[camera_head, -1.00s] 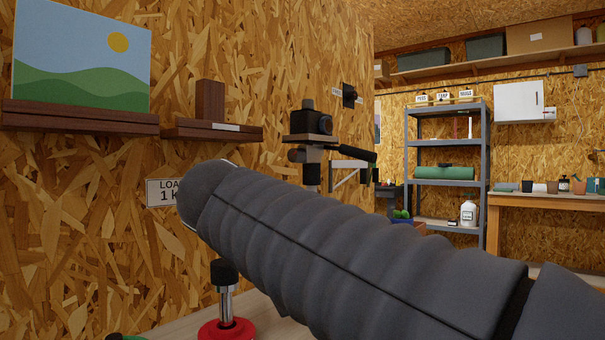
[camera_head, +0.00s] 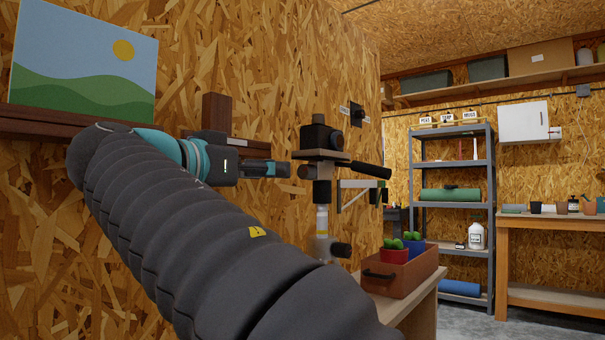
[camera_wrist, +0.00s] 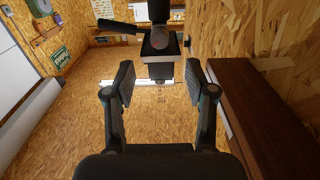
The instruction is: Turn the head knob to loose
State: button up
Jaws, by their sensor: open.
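The tripod head (camera_head: 323,172) stands to the right of my gripper (camera_head: 280,169) in the head view, with a black camera (camera_head: 321,137) on its plate. A dark round knob (camera_head: 303,172) sticks out of the head's left side, facing my gripper. A black pan handle (camera_head: 366,169) points right. In the wrist view my gripper (camera_wrist: 157,84) is open and empty, its two fingers spread apart. The tripod head (camera_wrist: 160,42) shows ahead, beyond the fingertips. Which way the knob is turned cannot be told. No contact with it is visible.
A dark wooden shelf (camera_wrist: 248,115) runs close along the right of the wrist view, and a brown block (camera_head: 216,112) stands on it. A planter box (camera_head: 410,273) with cacti sits low right of the tripod. A metal rack (camera_head: 452,175) stands farther back.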

aim_at(302, 173)
jog(key=x, duration=0.9)
jog(key=shift+w+d+p, duration=0.2)
jog(key=shift+w+p, duration=0.05)
jog(key=shift+p, duration=0.1)
grip_shut()
jog(key=shift+r+n+p, duration=0.1)
jog(key=shift+n+p, duration=0.35)
jog(key=shift+n, duration=0.75)
jog(key=shift+n+p, duration=0.3)
jog(key=shift+n, duration=0.9)
grip_release()
jog(key=shift+s+a, duration=0.1)
jog(key=v, duration=0.8)
